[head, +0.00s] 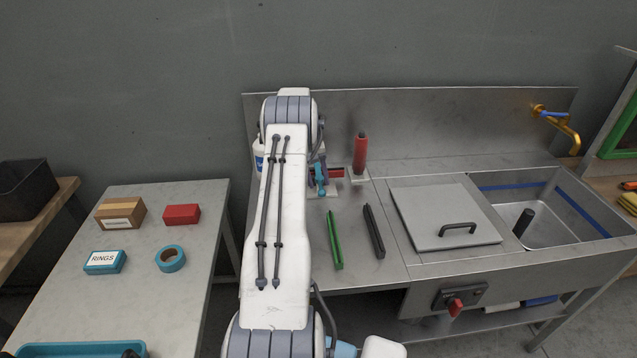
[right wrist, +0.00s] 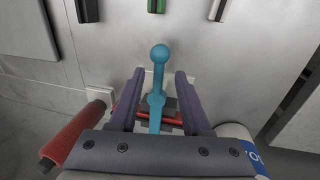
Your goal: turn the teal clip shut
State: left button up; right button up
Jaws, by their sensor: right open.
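The teal clip (head: 320,178) is at the back of the steel counter, partly hidden by my right arm in the head view. In the right wrist view the teal clip (right wrist: 159,82) shows as a lever with a ball end, pointing away from the gripper across a red hose (right wrist: 128,117). My right gripper (right wrist: 159,74) is open, with one finger on each side of the lever. Gaps show between the fingers and the lever. The ball end reaches past the fingertips. My left gripper is not in view.
Green (head: 335,240) and black (head: 374,231) bars lie in front. A grey lid (head: 440,205) and sink lie right.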

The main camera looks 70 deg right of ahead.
notch_tip(320, 180, up, 9)
jog(key=w+b, duration=0.1)
jog(key=shift+w+a, duration=0.35)
jog(key=shift+a, duration=0.05)
